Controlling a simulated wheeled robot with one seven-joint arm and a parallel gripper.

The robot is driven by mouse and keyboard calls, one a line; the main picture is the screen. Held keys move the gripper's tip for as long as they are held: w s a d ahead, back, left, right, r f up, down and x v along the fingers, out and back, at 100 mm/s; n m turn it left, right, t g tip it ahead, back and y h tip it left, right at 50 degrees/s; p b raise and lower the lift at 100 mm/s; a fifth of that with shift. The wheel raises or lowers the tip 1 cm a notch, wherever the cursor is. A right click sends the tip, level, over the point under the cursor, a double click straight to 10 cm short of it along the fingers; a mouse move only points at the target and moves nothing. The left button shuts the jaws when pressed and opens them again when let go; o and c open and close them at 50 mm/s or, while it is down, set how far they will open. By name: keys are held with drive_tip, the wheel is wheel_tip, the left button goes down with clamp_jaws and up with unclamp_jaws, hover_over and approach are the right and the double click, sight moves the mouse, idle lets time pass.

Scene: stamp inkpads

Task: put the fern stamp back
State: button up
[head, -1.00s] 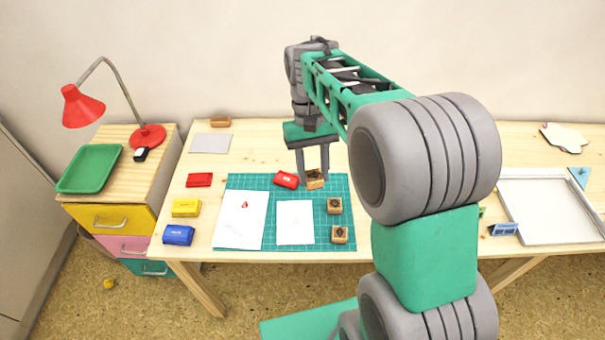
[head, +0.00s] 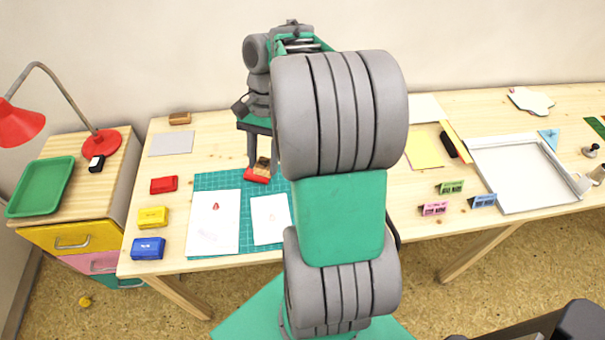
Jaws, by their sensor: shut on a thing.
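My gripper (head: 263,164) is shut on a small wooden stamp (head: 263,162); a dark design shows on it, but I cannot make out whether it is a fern. In the picture the stamp is just above a red inkpad (head: 256,176), which it and the fingers partly overlap. I cannot tell whether it touches the pad or hangs over or behind it. The pad is at the back of the green cutting mat (head: 232,180). The mat's right side, where other stamps stood, is hidden by my arm.
Red (head: 164,184), yellow (head: 153,217) and blue (head: 148,248) inkpads line the table's left side. Two white sheets lie on the mat, the left one (head: 205,235) with a red mark. Green (head: 450,187), pink (head: 434,208) and blue (head: 483,200) cards stand right, near a white tray (head: 520,206).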

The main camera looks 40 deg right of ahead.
drive_tip(key=s+d+f+m+t+b, duration=0.1)
drive_tip(key=s+d+f+m+t, duration=0.3)
drive_tip(key=s+m, duration=0.55)
drive_tip(key=w+d+f+m, duration=0.1)
drive_tip(key=w+d+f, duration=0.1)
drive_tip(key=w+d, duration=0.1)
drive_tip(key=w+d+f+m, duration=0.1)
drive_tip(key=w+d+f, duration=0.2)
drive_tip(key=w+d, duration=0.1)
drive_tip(key=w+d+f+m+b, duration=0.1)
drive_tip(key=w+d+f, duration=0.2)
drive_tip(key=w, duration=0.1)
drive_tip(key=shift+w+d, duration=0.2)
drive_tip(key=shift+w+d+f, duration=0.15)
drive_tip(key=shift+f, duration=0.2)
drive_tip(key=shift+d+f, duration=0.1)
drive_tip(key=shift+f, duration=1.5)
drive_tip(key=shift+f, duration=0.1)
drive_tip(key=o, duration=1.1)
